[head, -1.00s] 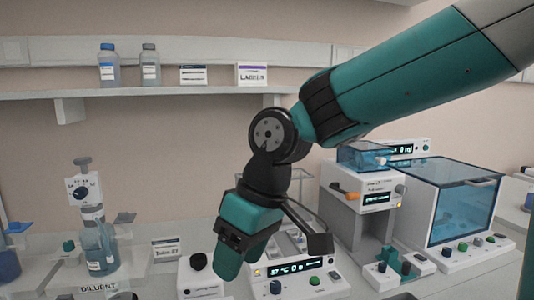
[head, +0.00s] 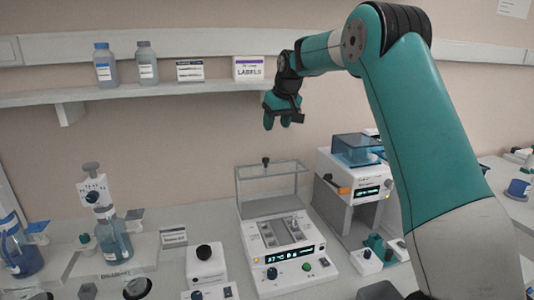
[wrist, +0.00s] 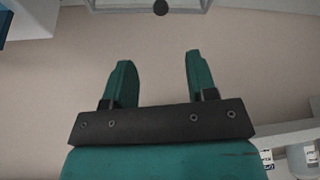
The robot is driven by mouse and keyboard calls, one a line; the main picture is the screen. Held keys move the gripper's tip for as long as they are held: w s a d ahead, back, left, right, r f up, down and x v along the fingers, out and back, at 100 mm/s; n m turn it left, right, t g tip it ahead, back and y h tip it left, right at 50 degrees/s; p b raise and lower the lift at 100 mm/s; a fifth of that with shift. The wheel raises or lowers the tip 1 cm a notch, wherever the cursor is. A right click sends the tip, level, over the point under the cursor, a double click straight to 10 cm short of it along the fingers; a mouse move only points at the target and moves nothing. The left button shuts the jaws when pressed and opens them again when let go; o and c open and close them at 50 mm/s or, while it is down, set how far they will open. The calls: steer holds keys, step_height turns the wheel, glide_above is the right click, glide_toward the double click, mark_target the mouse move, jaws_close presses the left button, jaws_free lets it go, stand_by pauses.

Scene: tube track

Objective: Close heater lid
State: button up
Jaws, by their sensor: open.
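The heater (head: 286,270) is a white box with a lit display, a blue knob and a green button on its front. Its clear, grey-framed lid (head: 272,185) stands raised at the back, with a black knob (head: 266,161) on its top edge. Two slotted wells show on the heater's top. My gripper (head: 277,122) is above the lid and apart from it, pointing down. In the wrist view my gripper (wrist: 158,65) has its two teal fingers spread with nothing between them. The lid's black knob (wrist: 160,7) shows at the top edge of that view.
A shelf (head: 160,92) with bottles and label boxes runs along the back wall, close to my gripper's height. A white machine with a blue cover (head: 357,150) stands right of the heater. A small black-knobbed device (head: 206,262) stands to its left.

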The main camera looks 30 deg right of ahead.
mark_target(266, 159)
steer(key=p+x, duration=0.4)
steer(key=x, duration=1)
steer(key=shift+r, duration=0.1)
steer(key=shift+c, duration=0.4)
jaws_close()
